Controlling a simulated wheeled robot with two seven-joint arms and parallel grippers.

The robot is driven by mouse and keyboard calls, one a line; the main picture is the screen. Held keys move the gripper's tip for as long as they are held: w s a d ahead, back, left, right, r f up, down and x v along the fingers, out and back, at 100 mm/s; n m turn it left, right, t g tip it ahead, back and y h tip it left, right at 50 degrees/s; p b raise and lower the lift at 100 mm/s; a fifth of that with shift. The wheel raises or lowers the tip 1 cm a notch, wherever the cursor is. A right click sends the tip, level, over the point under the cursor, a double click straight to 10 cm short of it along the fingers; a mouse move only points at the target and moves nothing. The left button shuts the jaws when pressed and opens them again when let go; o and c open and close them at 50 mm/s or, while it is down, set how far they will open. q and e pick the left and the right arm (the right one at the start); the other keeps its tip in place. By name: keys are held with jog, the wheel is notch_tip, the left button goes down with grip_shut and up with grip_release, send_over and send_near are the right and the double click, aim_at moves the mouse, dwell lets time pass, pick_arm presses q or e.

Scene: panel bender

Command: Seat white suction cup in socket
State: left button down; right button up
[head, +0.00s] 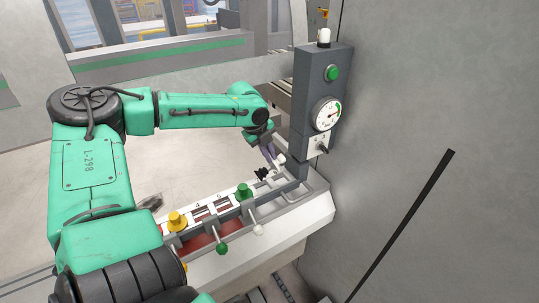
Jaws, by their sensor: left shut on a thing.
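My left gripper (270,155) is at the far end of the rack, just in front of the grey gauge post. It is shut on a small white piece (280,160), which looks like the white suction cup. The cup is held above the rack's far end, close to a small black star-shaped part (262,173). A green cup (243,191) and a yellow cup (177,221) stand upright in the rack (313,208). I cannot make out the white cup's socket clearly or tell whether the cup touches it. My right gripper is out of view.
Levers with a white ball (258,230) and a green ball (222,248) stick out along the rack's front. The grey post (304,110) with its gauge (326,114) stands close behind the gripper. A large grey panel (445,110) closes off the right side.

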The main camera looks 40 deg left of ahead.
pick_arm(q)
jog(key=shift+r+p, duration=1.15)
jog(key=shift+r, duration=1.5)
jog(key=shift+f+b, duration=0.15)
jog(key=shift+b, duration=0.15)
